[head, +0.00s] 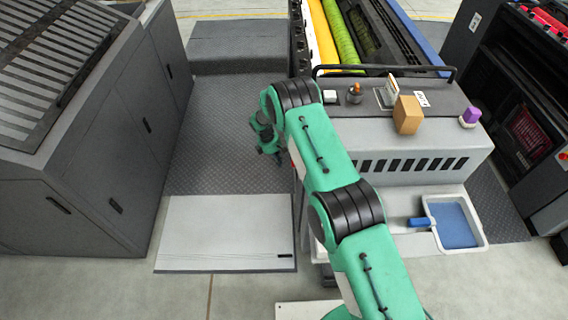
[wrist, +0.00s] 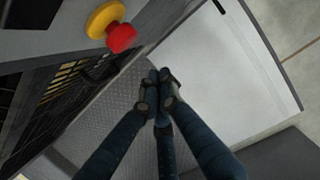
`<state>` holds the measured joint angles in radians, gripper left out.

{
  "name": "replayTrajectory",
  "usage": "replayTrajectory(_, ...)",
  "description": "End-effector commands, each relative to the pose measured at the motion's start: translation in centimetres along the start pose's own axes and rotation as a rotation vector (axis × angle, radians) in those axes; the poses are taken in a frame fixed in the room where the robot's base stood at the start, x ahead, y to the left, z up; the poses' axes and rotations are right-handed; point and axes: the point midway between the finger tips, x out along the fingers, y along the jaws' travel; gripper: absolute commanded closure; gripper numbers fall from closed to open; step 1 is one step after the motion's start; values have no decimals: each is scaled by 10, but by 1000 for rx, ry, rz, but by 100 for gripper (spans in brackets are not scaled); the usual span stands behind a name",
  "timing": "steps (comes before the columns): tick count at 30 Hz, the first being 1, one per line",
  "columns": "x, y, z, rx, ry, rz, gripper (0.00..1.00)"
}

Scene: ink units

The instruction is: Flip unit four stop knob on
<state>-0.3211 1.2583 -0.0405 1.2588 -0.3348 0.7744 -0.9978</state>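A red stop knob (wrist: 121,38) on a yellow round base (wrist: 103,18) sticks out from a grey panel at the top left of the wrist view. I cannot read a unit number on it. In the head view my arm covers most of that side of the machine. My gripper (wrist: 158,82) has its dark fingers drawn together at the tips, with nothing seen between them. It is apart from the knob, below and to the right of it in the wrist view. In the head view my gripper (head: 268,143) hangs beside the machine's left side, over the walkway.
A grey cabinet (head: 95,195) stands left. The treadplate walkway (head: 205,130) between is clear.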

Motion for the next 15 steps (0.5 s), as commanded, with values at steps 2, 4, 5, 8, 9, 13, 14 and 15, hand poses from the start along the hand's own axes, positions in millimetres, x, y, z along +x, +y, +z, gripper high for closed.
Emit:
replayTrajectory(2,-23,3,3,2,2,5,100)
replayTrajectory(4,-36,2,3,2,1,4,100)
replayTrajectory(5,-42,2,3,2,1,4,100)
replayTrajectory(8,-57,2,3,1,1,3,100)
replayTrajectory(9,-64,2,3,1,1,3,100)
replayTrajectory(13,-80,2,4,1,0,3,100)
replayTrajectory(14,-83,2,4,1,0,2,100)
replayTrajectory(15,-87,2,3,1,0,2,100)
